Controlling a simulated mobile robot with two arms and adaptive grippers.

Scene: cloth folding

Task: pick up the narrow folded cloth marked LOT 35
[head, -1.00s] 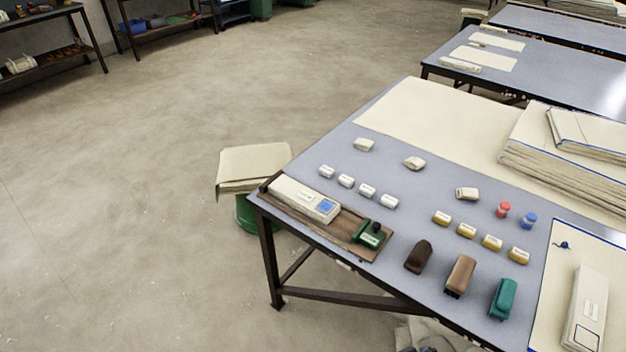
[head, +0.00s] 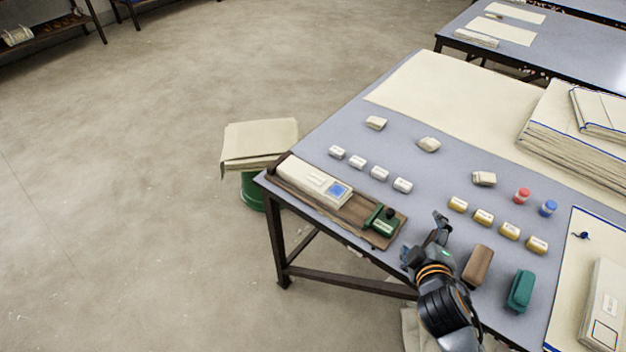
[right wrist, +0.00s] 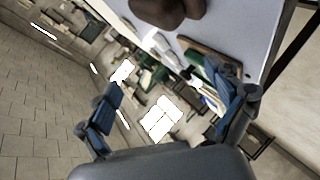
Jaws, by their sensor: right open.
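Two narrow folded cream cloths show in the head view, with marks too small to read. One cloth (head: 312,182) with a blue square on it lies on a wooden board at the table's near left corner. The other cloth (head: 604,303) lies at the right edge on a blue-edged cream sheet, cut off by the frame. I cannot tell which is LOT 35. My right gripper (head: 424,240) is open and empty over the table's front edge, between the two. Its spread fingers also show in the right wrist view (right wrist: 163,72). My left gripper is out of view.
The wooden board (head: 362,212) also carries a green tool (head: 383,222). A brown block (head: 477,265) and a green block (head: 520,291) stand right of my gripper. Several small white and yellow-labelled pieces lie behind. A dark brown object (right wrist: 168,10) is close in the wrist view.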

